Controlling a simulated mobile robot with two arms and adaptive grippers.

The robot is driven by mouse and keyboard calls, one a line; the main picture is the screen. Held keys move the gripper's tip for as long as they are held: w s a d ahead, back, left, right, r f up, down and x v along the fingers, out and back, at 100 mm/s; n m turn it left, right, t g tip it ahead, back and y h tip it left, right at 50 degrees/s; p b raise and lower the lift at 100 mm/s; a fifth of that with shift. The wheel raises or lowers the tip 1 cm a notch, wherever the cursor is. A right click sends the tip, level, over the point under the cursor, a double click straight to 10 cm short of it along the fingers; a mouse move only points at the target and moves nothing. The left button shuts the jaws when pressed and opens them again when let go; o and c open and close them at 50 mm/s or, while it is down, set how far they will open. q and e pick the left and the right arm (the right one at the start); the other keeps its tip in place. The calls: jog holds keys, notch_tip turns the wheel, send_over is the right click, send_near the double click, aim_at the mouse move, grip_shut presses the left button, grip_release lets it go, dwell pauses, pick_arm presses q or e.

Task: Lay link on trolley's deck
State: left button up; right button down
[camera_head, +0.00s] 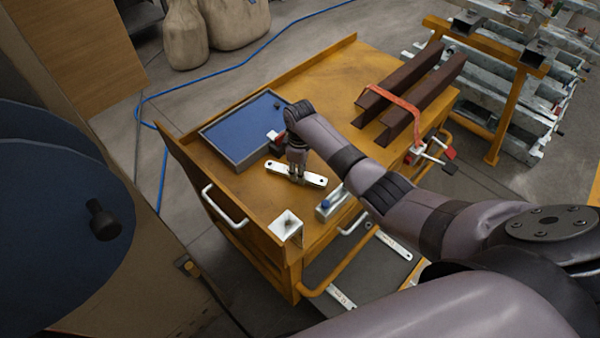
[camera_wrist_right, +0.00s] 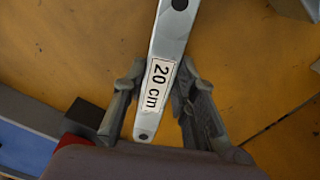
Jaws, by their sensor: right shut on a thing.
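The link is a flat silver bar with holes, seen over the trolley's deck in the head view (camera_head: 316,180). In the right wrist view the link (camera_wrist_right: 169,38) carries a "20 cm" label. My right gripper (camera_head: 296,177) points down and is shut on the link, with a finger on each side in the wrist view (camera_wrist_right: 160,78). The link lies flat, at or very close to the deck; I cannot tell whether it touches. The trolley's deck (camera_head: 325,75) is worn orange-yellow. My left gripper is not in view.
A blue-lined tray (camera_head: 235,132) lies left of the link. A white square cup (camera_head: 286,227) and a grey metal block (camera_head: 330,206) are near the front edge. Brown beams (camera_head: 400,82) with an orange strap occupy the right. More links (camera_head: 341,299) lie on the lower shelf.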

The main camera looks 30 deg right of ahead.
jog(key=shift+w+f, duration=0.15)
jog(key=shift+f, duration=0.15)
jog(key=c, duration=1.8)
grip_release()
jog(key=shift+f, duration=0.25)
jog(key=o, duration=0.5)
jog(key=shift+r, duration=0.1)
jog(key=shift+r, duration=0.25)
notch_tip(320, 180, up, 12)
jog(key=p, duration=0.1)
jog(key=shift+f, duration=0.1)
